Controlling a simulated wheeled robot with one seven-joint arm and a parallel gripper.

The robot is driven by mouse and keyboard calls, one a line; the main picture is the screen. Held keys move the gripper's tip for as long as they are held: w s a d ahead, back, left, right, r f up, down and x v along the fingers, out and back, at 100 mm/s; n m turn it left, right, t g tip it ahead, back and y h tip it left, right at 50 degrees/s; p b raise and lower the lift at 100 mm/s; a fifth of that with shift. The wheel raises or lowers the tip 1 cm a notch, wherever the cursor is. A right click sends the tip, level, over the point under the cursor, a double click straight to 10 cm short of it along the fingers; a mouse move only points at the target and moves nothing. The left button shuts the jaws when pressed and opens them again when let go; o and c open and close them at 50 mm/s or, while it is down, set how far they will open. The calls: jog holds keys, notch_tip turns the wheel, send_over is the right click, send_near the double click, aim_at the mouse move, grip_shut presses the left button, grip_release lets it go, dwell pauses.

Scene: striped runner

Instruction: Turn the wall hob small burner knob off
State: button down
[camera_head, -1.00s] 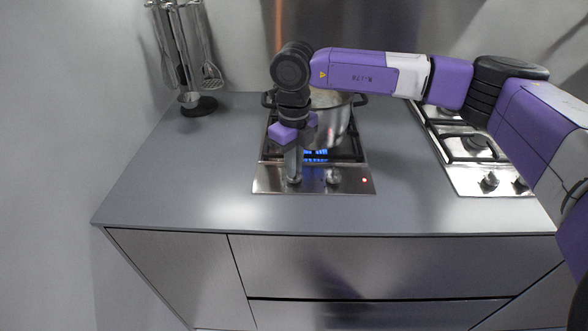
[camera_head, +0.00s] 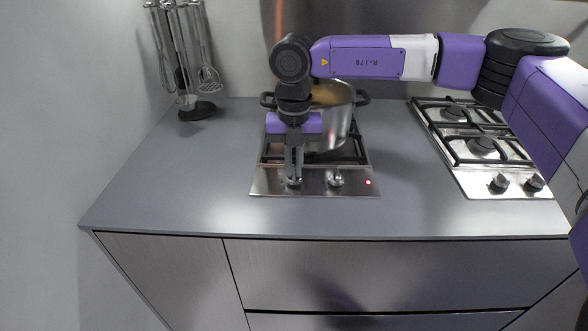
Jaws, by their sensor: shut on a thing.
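The hob nearer the left wall (camera_head: 262,186) has two knobs on its steel front panel. My gripper (camera_head: 294,179) points down and is shut on the left knob (camera_head: 294,183), which its fingers mostly hide. The right knob (camera_head: 337,179) is free, a short way to the right of my fingers. A small red light (camera_head: 368,182) glows at the panel's right end. A steel pot (camera_head: 335,130) stands on this hob behind my gripper, partly covered by my wrist. No blue flame shows under the pot. I cannot tell from the markings which burner each knob serves.
A second hob (camera_head: 480,180) with its own knobs (camera_head: 499,183) lies to the right. A utensil stand (camera_head: 197,110) with hanging tools is at the back left. The grey counter (camera_head: 170,185) is bare left of the hob and between the hobs.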

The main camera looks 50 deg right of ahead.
aim_at(294, 171)
jog(key=shift+m, duration=0.4)
jog(key=c, duration=1.5)
grip_release()
jog(key=shift+r, duration=3.9)
